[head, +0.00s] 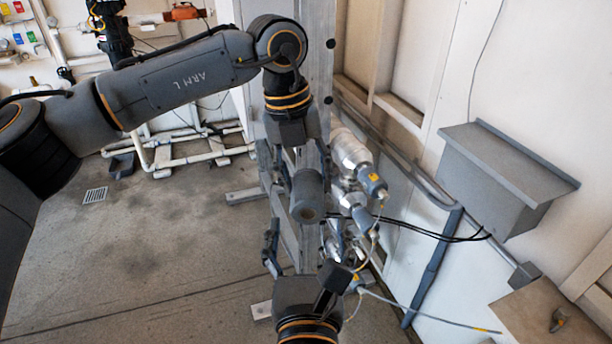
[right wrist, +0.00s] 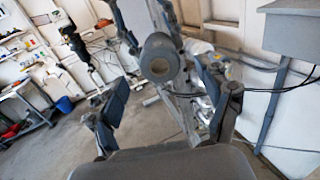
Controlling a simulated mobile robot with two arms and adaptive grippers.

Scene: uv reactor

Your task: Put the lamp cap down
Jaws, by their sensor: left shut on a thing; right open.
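The lamp cap, a grey cylinder with a round tan-centred end (head: 308,200), hangs in the air in front of the metal frame. My left gripper (head: 305,175) points down and is shut on it. The cap also shows in the right wrist view (right wrist: 160,58), its round end facing that camera, with left-gripper fingers on either side. My right gripper (head: 303,258) is below the cap in the head view, open and empty. Its spread fingers show in the right wrist view (right wrist: 165,95), apart from the cap.
Silver reactor fittings (head: 350,158) with cables stand just right of the cap, by the upright metal frame (head: 316,60). A grey sloped-top box (head: 500,180) is on the right wall. A tan surface (head: 530,315) with a small object (head: 558,319) is at lower right.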

